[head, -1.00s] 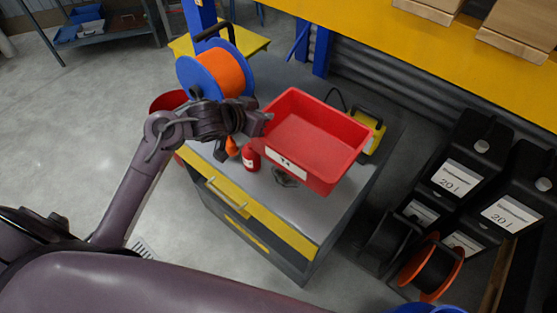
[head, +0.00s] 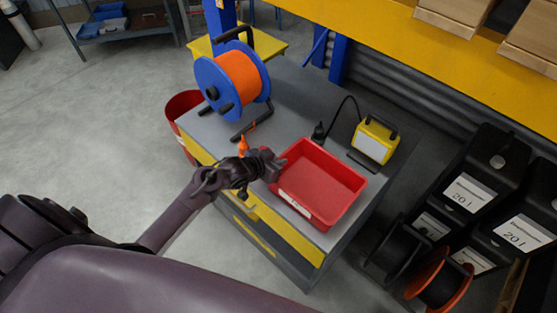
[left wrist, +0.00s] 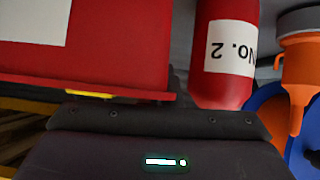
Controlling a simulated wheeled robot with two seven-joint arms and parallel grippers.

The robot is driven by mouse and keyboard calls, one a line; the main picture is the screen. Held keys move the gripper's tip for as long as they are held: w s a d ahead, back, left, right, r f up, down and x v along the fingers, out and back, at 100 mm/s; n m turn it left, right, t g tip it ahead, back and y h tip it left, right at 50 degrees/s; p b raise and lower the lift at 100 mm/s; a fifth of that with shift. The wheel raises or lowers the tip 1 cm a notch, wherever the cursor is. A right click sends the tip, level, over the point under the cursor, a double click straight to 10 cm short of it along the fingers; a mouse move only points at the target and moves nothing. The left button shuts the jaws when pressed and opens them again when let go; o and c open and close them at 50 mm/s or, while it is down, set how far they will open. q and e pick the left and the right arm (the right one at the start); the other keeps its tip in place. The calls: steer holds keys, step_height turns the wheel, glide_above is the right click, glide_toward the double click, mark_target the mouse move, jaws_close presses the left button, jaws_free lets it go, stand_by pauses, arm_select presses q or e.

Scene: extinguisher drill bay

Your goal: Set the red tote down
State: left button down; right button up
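The red tote (head: 330,185), an open box with a white label on its front wall, is level over the front right part of the grey cabinet top (head: 290,115). I cannot tell whether its base touches the top. My left gripper (head: 275,165) is at the tote's left rim and looks shut on it; the fingertips are mostly hidden. In the left wrist view the tote's wall (left wrist: 120,50) fills the upper left, close to the gripper. My right gripper is not in view.
A red bottle labelled No. 2 (left wrist: 225,60) and an orange funnel (left wrist: 300,65) stand close beside the gripper. A blue and orange reel (head: 238,80) is at the back left. A yellow lamp (head: 374,142) is behind the tote. Black containers (head: 475,175) stand at right.

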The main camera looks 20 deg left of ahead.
arm_select(q)
steer(key=shift+f, duration=0.1)
steer(key=c, duration=1.9)
jaws_free()
